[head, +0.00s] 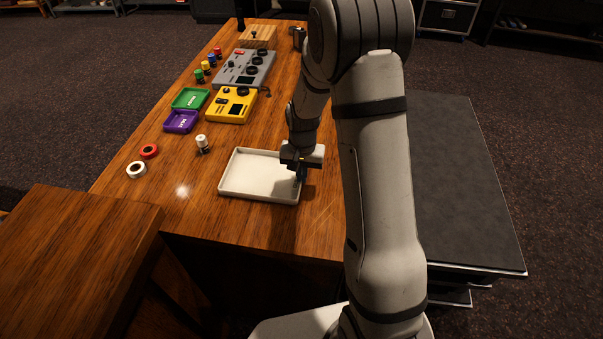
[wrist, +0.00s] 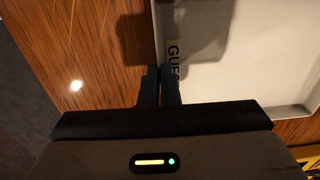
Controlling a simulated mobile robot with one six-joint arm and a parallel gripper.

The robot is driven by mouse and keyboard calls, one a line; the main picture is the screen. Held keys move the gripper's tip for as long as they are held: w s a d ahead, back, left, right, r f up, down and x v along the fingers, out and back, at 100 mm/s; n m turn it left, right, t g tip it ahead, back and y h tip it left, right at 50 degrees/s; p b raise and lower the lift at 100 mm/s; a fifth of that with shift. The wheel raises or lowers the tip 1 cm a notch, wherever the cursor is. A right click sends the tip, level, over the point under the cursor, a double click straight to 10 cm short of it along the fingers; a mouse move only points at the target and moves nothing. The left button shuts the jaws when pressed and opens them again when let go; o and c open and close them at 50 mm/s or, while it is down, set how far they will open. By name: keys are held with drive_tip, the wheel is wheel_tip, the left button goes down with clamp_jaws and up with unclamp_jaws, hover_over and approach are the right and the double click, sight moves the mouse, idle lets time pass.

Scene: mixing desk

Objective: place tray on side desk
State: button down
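The white tray (head: 255,176) is a shallow rectangle near the front edge of the wooden mixing desk. It looks empty and appears to rest flat on the desk. In the wrist view the tray (wrist: 245,75) shows a partly hidden label starting "GUE". My gripper (head: 301,174) is at the tray's right wall in the head view. In the wrist view the fingers of my gripper (wrist: 159,72) stand close together on either side of the tray wall, shut on it. A dark-topped desk (head: 455,180) stands at the right, partly behind my arm, with a clear top.
A lower-left wooden surface (head: 65,250) is bare.

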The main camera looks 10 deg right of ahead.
drive_tip(key=shift+f, duration=0.25)
drive_tip(key=c, duration=1.7)
unclamp_jaws()
drive_tip(key=shift+r, duration=0.1)
wheel_tip(320, 180, up, 12)
drive_tip(key=s+r+n+t, duration=0.1)
drive_tip(key=s+r, duration=0.2)
drive_tip(key=s, duration=0.4)
drive_tip(key=s+d+r+n+t, duration=0.1)
drive_tip(key=s+r+n, duration=0.1)
drive_tip(key=s, duration=0.6)
drive_tip(key=s+r+n, duration=0.1)
drive_tip(key=s+r, duration=0.3)
drive_tip(key=s, duration=0.3)
drive_tip(key=shift+s+d+r+t, duration=0.3)
drive_tip(key=shift+d+r+t, duration=0.05)
drive_tip(key=shift+r+t, duration=0.05)
